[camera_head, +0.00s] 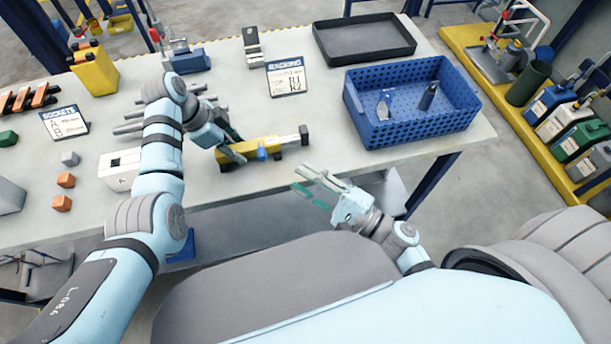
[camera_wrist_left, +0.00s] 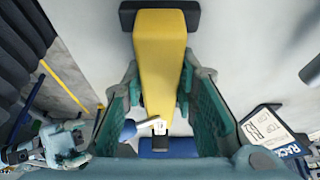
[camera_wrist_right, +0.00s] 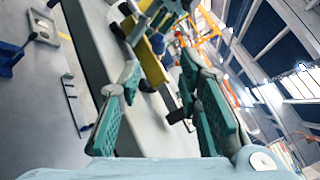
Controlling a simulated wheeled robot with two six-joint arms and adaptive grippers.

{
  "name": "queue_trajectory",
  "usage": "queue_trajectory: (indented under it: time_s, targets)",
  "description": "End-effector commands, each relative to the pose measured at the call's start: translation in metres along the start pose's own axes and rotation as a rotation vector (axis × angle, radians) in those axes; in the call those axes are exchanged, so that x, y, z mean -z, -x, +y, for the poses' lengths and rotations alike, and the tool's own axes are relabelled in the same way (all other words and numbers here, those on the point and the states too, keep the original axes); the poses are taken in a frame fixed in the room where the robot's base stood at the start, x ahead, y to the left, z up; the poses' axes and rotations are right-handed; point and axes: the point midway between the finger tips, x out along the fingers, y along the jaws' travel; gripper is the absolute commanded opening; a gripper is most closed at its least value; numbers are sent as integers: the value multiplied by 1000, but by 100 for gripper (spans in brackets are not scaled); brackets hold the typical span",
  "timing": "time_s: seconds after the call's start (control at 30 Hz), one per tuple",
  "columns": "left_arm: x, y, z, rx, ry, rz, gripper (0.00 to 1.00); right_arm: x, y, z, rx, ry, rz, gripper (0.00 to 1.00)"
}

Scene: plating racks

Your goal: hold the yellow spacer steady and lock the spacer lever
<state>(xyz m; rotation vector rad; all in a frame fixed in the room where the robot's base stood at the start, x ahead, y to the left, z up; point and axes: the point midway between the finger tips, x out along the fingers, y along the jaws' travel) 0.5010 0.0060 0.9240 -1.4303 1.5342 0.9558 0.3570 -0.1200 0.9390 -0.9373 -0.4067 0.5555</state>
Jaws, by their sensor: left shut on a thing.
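The yellow spacer (camera_head: 265,149) lies on the table near its front edge, with dark end blocks. It also shows in the left wrist view (camera_wrist_left: 160,50). My left gripper (camera_head: 233,150) is shut on the spacer, with its green pads on either side in the left wrist view. The spacer lever has a blue knob (camera_head: 262,154) on the spacer's front side; the lever also shows in the left wrist view (camera_wrist_left: 128,129). Whether it is locked cannot be told. My right gripper (camera_head: 317,188) is open and empty, apart from the spacer, in front of the table edge.
A blue perforated basket (camera_head: 410,130) holding small items stands right of the spacer, with a black tray (camera_head: 362,40) behind it. A racking sign (camera_head: 286,78) stands behind the spacer. A white block (camera_head: 118,170) and orange cubes lie at the left.

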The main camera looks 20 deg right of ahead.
Motion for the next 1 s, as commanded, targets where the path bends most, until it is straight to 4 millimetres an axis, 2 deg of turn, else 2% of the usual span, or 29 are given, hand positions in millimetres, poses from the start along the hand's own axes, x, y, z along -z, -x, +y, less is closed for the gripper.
queue_trajectory:
  time_s: [0.03,0.07,0.13,0.2,0.27,0.33,0.4,0.5,0.6,0.77,1.0]
  targets:
    - [0,0,0,0,0,0,0,-7,-6,-8,-2,22,-39,19]
    - [0,0,0,0,0,0,0,-14,-11,-14,-9,46,-79,14]
    - [0,0,0,0,0,0,0,-47,-30,-36,-60,149,-246,3]
    - [0,0,0,1,0,0,0,-83,-43,-52,-200,315,-432,0]
    - [0,0,0,1,0,0,0,-96,-45,-58,-381,481,-511,0]
    - [0,0,0,1,0,0,0,-85,-43,-70,-602,658,-466,0]
    - [0,0,0,1,0,0,0,-60,-38,-93,-765,783,-311,0]
    - [0,0,0,0,0,0,0,-31,-30,-130,-870,864,-73,0]
    - [0,0,0,0,0,0,0,-19,-26,-145,-894,875,43,0]
    - [0,0,0,0,0,0,0,-11,-38,-133,-897,867,52,0]
    - [0,0,0,0,0,0,0,8,-71,-98,-899,864,48,0]
